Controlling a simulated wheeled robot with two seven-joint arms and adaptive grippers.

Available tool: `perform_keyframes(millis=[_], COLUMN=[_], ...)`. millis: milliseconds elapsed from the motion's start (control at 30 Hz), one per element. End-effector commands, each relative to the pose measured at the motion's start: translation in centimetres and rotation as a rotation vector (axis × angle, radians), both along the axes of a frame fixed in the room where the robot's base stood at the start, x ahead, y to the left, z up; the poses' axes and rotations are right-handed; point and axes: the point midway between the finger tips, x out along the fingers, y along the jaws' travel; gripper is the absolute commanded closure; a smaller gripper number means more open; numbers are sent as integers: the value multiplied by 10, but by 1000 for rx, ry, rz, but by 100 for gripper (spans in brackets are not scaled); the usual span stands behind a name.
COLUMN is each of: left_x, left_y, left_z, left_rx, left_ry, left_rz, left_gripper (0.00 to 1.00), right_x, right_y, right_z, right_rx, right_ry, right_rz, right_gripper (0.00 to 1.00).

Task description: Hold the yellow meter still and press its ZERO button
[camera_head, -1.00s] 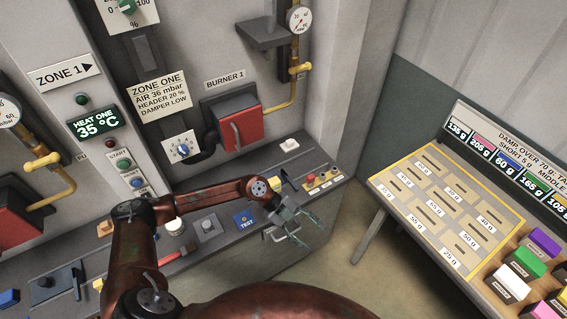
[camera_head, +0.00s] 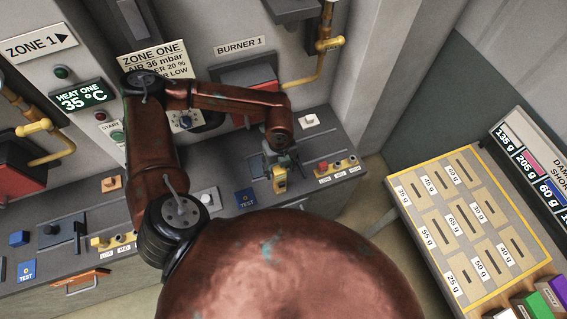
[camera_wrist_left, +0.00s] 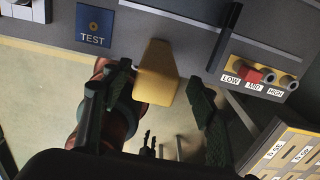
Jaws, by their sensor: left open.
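The yellow meter (camera_head: 279,182) is at the console's front edge in the head view, partly covered by my left gripper (camera_head: 277,160). In the left wrist view the meter (camera_wrist_left: 156,72) shows as a plain yellow block between the tips of my left gripper (camera_wrist_left: 158,80). The gripper is open, with a visible gap on each side of the meter. The meter's display and ZERO button cannot be made out in either view. My right gripper does not show.
A blue TEST plate (camera_head: 246,199) lies left of the meter. A red and yellow LOW, MID, HIGH button row (camera_head: 338,167) lies to its right. The red burner box (camera_head: 250,90) is behind my forearm. A weight board (camera_head: 470,225) stands at the right, across a floor gap.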

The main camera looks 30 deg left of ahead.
Motion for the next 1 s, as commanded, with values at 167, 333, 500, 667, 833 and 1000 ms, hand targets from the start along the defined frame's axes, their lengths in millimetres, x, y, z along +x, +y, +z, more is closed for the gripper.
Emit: perform_keyframes(millis=[167, 333, 500, 667, 833, 1000], left_x=[-2, -2, -2, -1, -1, -1], left_y=[2, 2, 2, 2, 1, 1], left_z=[-26, -50, -64, -67, -67, -67], left_rx=[-1, -2, -2, -3, -2, -3], left_ry=[3, 3, 2, 0, 1, 1], left_rz=[7, 7, 5, 4, 3, 3], left_gripper=[46, 46, 46, 46, 47, 59], right_x=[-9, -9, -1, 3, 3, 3], right_y=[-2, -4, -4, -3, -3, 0], right_z=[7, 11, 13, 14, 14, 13], right_rx=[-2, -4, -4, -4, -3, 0], right_ry=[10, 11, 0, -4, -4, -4], right_rz=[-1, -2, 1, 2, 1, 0], right_gripper=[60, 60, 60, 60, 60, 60])
